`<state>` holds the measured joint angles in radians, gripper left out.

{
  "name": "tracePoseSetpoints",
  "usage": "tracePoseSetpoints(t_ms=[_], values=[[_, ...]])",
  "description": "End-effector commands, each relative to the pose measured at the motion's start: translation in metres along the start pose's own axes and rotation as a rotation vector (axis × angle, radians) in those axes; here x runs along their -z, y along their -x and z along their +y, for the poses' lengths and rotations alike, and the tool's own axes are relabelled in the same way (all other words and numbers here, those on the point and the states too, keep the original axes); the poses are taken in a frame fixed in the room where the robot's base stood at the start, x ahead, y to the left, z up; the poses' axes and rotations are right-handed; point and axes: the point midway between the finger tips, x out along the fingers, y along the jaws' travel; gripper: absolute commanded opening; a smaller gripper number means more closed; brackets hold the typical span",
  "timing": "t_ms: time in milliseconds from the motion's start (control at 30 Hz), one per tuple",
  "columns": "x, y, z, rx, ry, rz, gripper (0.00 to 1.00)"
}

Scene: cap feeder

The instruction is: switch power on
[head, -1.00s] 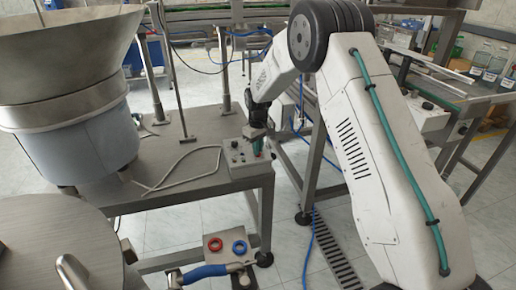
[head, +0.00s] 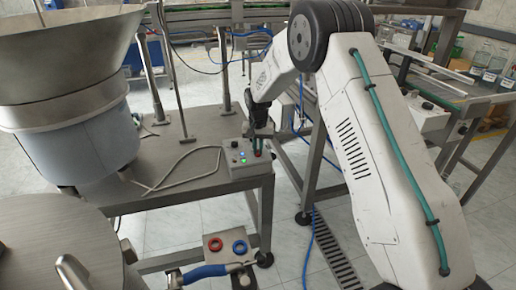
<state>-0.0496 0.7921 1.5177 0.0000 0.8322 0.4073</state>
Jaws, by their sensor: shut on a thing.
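A small grey control box (head: 236,170) sits on the right front corner of the steel table. Small blue and green lights glow on its top face. My gripper (head: 258,151) points down at the right part of the box. It is shut on the power switch there, which the fingers mostly hide. A bit of red shows by the fingertips.
A large steel feeder bowl (head: 70,105) stands on the table at the left, with a grey cable (head: 180,165) running across the tabletop. Below, a panel with a red ring (head: 215,244) and a blue ring (head: 239,247) sits by a blue-handled lever (head: 203,273). Another control box (head: 428,120) is at the right.

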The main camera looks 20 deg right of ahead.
Motion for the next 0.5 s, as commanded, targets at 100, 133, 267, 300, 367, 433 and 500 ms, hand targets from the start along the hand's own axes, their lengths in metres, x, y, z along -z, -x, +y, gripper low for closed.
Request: tracePoseSetpoints(t_ms=[100,133,267,300,367,433,500], values=[[0.0006,0.0005,0.0003,0.000,-0.066,0.001,0.00],[0.0006,0.0005,0.0003,0.000,-0.081,0.001,0.00],[0.0006,0.0005,0.0003,0.000,-0.132,0.001,0.00],[0.0006,0.0005,0.0003,0.000,-0.144,0.001,0.00],[0.0006,0.0005,0.0003,0.000,-0.157,0.001,0.00],[0.0006,0.0005,0.0003,0.000,-0.170,0.002,0.00],[0.0006,0.0005,0.0003,0.001,-0.177,0.002,0.00]])
